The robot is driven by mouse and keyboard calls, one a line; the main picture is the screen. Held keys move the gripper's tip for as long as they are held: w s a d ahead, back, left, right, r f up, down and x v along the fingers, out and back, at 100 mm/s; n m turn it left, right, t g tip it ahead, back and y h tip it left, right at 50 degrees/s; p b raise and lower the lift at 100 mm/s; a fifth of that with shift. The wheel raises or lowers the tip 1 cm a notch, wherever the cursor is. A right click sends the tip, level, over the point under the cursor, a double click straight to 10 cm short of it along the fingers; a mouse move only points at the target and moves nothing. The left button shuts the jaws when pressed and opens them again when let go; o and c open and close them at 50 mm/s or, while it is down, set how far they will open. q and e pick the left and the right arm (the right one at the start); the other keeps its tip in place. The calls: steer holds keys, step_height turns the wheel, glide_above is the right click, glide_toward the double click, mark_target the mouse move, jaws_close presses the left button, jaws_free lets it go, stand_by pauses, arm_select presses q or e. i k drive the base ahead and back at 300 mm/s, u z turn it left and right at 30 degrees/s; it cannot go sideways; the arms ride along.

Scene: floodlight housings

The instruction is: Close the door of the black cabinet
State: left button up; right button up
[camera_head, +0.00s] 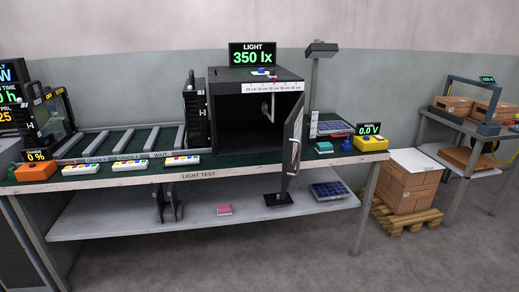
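The black cabinet (226,88) stands on the long workbench, with a "LIGHT 350 lx" display on top and a ruler strip along its upper front edge. Its front is open and the inside is dark; a small light-coloured fitting shows near the inner right. The door (292,138) is hinged at the cabinet's right side and swung wide open, sticking out toward me over the bench's front edge. A pale handle shows on the door. Neither of my grippers is in view.
The bench (234,172) holds several coloured strips, an orange meter (36,171) at left and a yellow meter (370,141) at right. A lamp post (314,85) stands just right of the cabinet. Boxes on a pallet (409,187) stand right of the bench. The floor in front is clear.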

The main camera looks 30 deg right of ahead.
mark_target(293, 127)
steer(key=u, duration=0.55)
steer(key=k, duration=0.2)
steer(key=z, duration=1.65)
steer(key=i, duration=1.1)
steer(key=z, duration=0.15)
steer(key=k, duration=0.3)
steer(key=u, duration=0.2)
